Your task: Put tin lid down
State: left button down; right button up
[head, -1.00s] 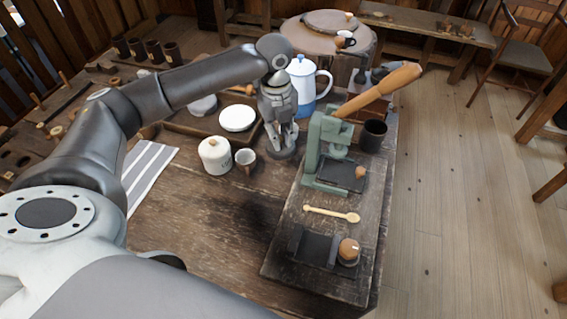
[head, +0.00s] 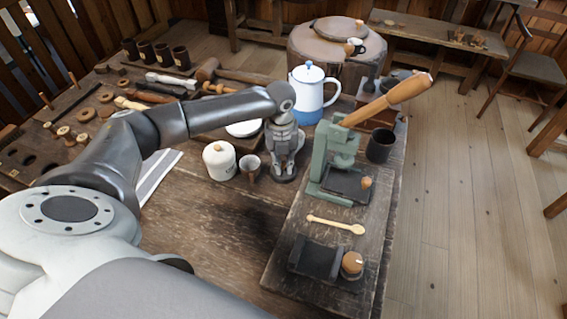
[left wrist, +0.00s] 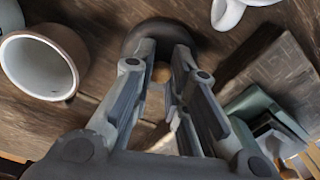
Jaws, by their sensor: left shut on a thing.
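The tin lid is a dark round disc with a small wooden knob. It shows in the head view (head: 284,178) below my left gripper (head: 285,165), and in the left wrist view (left wrist: 158,30) beyond the fingertips. My left gripper is shut on the lid, with the fingers on either side of the knob. The lid is low over the wooden table (head: 215,225), between the small brown cup (head: 250,170) and the green press (head: 320,160). I cannot tell whether its underside touches the table. My right gripper is not in view.
A white lidded canister (head: 219,161) stands left of the cup. A white and blue pot (head: 308,92) stands behind the lid. A dark cup (head: 380,146) is right of the press. A wooden spoon (head: 336,224) lies on the board in front. The table's front left is clear.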

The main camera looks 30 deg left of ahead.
aim_at(282, 164)
pick_arm(q)
jog(key=shift+f, duration=0.5)
jog(key=c, duration=1.4)
grip_release()
jog(key=shift+f, duration=0.1)
jog(key=shift+c, duration=0.2)
notch_tip(282, 164, up, 12)
jog(key=shift+a+b, duration=0.15)
jog(key=shift+b, duration=0.15)
jog(key=shift+s, duration=0.1)
